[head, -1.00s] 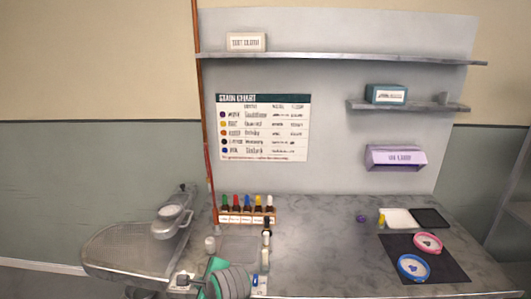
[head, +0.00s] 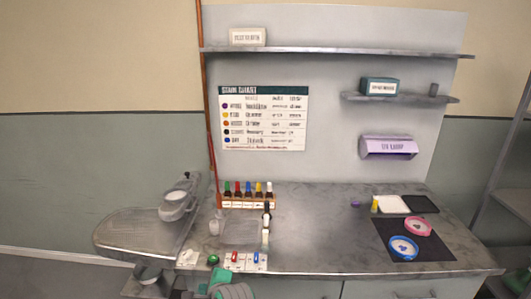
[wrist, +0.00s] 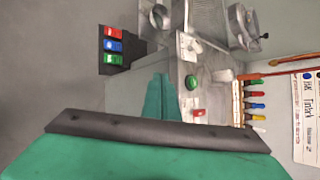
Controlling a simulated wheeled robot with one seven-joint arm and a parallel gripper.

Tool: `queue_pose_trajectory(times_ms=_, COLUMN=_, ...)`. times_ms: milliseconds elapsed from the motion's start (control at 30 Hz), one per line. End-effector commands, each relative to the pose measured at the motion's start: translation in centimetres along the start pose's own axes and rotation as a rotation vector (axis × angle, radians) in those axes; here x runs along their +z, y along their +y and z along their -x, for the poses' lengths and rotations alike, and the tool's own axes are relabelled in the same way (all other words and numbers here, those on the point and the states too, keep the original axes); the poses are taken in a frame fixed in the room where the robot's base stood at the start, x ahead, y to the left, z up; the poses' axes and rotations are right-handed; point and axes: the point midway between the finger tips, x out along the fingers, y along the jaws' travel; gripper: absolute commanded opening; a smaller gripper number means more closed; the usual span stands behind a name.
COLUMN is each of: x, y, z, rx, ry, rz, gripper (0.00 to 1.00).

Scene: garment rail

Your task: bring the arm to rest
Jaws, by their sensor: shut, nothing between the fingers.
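My gripper (wrist: 162,98) shows in the wrist view as teal fingers closed together beyond a dark bar, with nothing between them. In the head view, part of my green and grey arm shows at the bottom edge, in front of the counter (head: 320,255). The fingertips are not clear there. In the wrist view the fingers point toward the counter's front area, near a green button (wrist: 192,82). I cannot tell the exact gap to it.
An ironing board (head: 130,238) stands left. A dark mat (head: 385,233) with pink and blue rings lies right. The middle counter is fairly clear.

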Motion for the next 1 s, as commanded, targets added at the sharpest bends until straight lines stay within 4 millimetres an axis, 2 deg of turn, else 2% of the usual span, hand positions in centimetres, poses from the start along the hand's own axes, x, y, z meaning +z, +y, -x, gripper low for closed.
queue_pose_trajectory(times_ms=267, x=-2.5, y=4.1, z=-1.1, rx=-0.067, ry=-0.001, rz=0.1, gripper=0.0)
queue_pose_trajectory(times_ms=533, x=-6.1, y=10.9, z=-1.1, rx=-0.178, ry=0.048, rz=0.301, gripper=0.0)
queue_pose_trajectory(times_ms=767, x=-9.4, y=16.6, z=1.1, rx=-0.259, ry=0.147, rz=0.499, gripper=0.0)
queue_pose_trajectory(times_ms=1000, x=-12.4, y=22.2, z=5.2, rx=-0.31, ry=0.289, rz=0.732, gripper=0.0)
